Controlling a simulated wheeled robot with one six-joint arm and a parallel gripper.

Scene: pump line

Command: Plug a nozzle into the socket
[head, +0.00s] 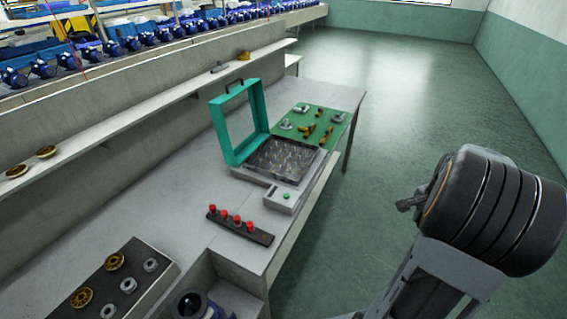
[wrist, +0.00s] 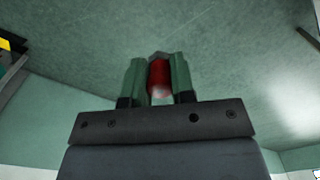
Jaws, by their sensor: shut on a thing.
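My gripper (wrist: 160,60) shows in the wrist view with two green fingers shut on a red nozzle-like piece (wrist: 160,76). The piece has a pale, rounded near end, and its far end lies between the fingertips. Behind it is only green floor, so it is held clear of the table. Several similar red pieces (head: 237,219) stand upright in a dark strip (head: 259,237) on the table in the head view. I cannot tell for certain which part is the socket. My gripper's fingers cannot be made out in the head view.
A teal-framed open case (head: 228,130) with a dark bed stands on the grey table (head: 180,205). A small grey box (head: 285,198) sits before it. A green board (head: 325,118) with brass and grey parts lies behind. A dark tray (head: 135,255) holds rings. Floor right is clear.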

